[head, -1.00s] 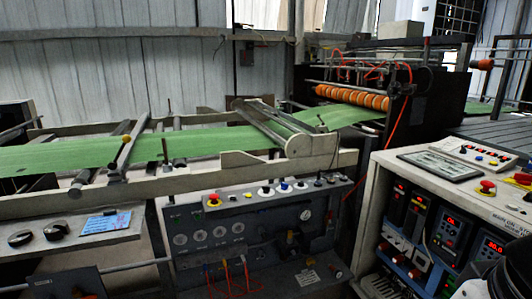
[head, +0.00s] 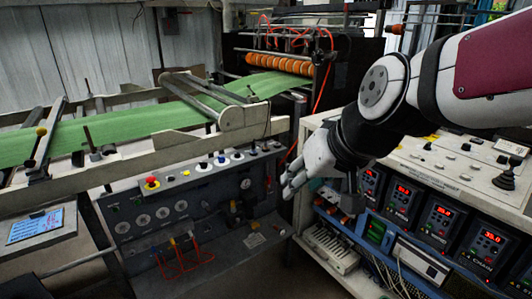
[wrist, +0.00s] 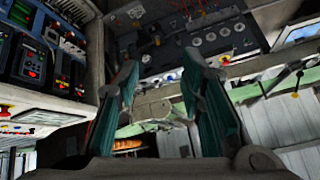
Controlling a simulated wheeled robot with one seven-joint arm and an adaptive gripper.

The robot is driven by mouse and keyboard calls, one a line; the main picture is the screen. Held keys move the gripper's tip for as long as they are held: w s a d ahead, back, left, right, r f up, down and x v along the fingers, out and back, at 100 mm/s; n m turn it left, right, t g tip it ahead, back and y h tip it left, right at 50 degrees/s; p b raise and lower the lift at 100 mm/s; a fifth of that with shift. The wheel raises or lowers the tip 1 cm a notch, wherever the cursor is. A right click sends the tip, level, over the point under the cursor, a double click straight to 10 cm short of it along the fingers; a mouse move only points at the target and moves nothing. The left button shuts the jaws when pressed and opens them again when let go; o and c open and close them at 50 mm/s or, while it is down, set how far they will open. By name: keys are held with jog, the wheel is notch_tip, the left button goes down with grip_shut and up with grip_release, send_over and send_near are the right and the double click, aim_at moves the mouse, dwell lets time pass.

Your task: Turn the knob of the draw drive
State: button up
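Several drive units with red lit displays stand in a row in the cabinet on the right of the head view, one of them a drive unit (head: 439,222) near the middle of the row. They also show at the left of the wrist view, such as a drive unit (wrist: 28,55). Small knobs sit on their faces, but the labels are too small to tell which is the draw drive. My gripper (head: 288,184) hangs left of the units, apart from them. In the wrist view my gripper (wrist: 160,65) has its fingers apart, with nothing between them.
A grey control panel (head: 200,215) with dials, buttons and a red stop button stands left of my gripper. The cabinet's sloping top (head: 440,165) lies below my arm. Green web (head: 130,128) runs over rollers behind. A gap separates panel and cabinet.

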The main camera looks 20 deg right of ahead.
jog(key=w+d+f+m+t+h+b, duration=0.1)
jog(key=w+d+f+b, duration=0.25)
jog(key=w, duration=0.45)
jog(key=w+d+f+m+t+h+b, duration=0.1)
jog(key=w+d+f+b, duration=0.1)
jog(key=w+f, duration=0.45)
jog(key=m+g+h+b, duration=0.2)
jog(key=m+h+b, duration=0.3)
jog(key=h+b, duration=1.15)
send_near(370, 184)
jog(key=b+x, duration=0.4)
jog(key=x, duration=0.4)
jog(key=shift+d+r, duration=0.1)
jog(key=shift+d, duration=0.05)
grip_shut()
